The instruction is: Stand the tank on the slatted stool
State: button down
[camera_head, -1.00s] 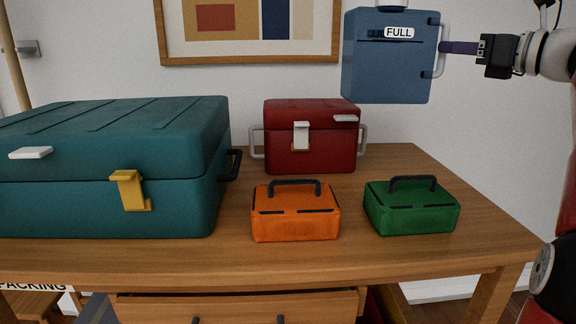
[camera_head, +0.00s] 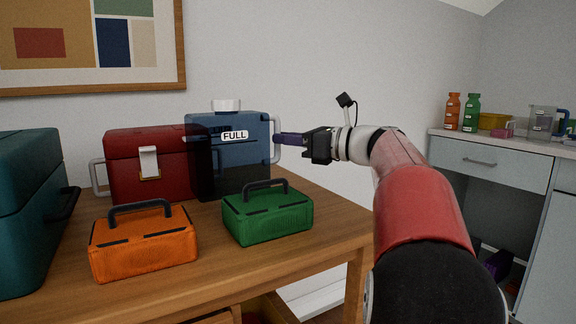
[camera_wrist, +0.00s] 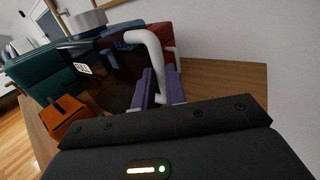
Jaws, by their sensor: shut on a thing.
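The tank (camera_head: 256,160) is a blue box-shaped container with a white cap and a FULL label. It stands upright in the head view, right beside the red case, its lower part behind the green box. I cannot tell whether its base touches the desk. My gripper (camera_head: 280,139) is shut on the grey side handle at the tank's right. In the wrist view, the purple fingers of my gripper (camera_wrist: 161,88) flank the pale handle (camera_wrist: 150,42). The tank's white cap (camera_wrist: 86,21) also shows there. I cannot make out the slatted stool in the current views.
The wooden desk (camera_head: 325,225) carries a red case (camera_head: 150,170), an orange box (camera_head: 145,245), a green box (camera_head: 268,215) and a large teal case (camera_head: 25,210). At the right, a counter (camera_head: 490,147) holds bottles and containers. Wall lies behind the desk.

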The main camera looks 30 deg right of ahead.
jog(key=shift+f+b, duration=0.6)
jog(key=shift+f, duration=1.6)
jog(key=c, duration=1.4)
grip_release()
jog(key=shift+c, duration=0.2)
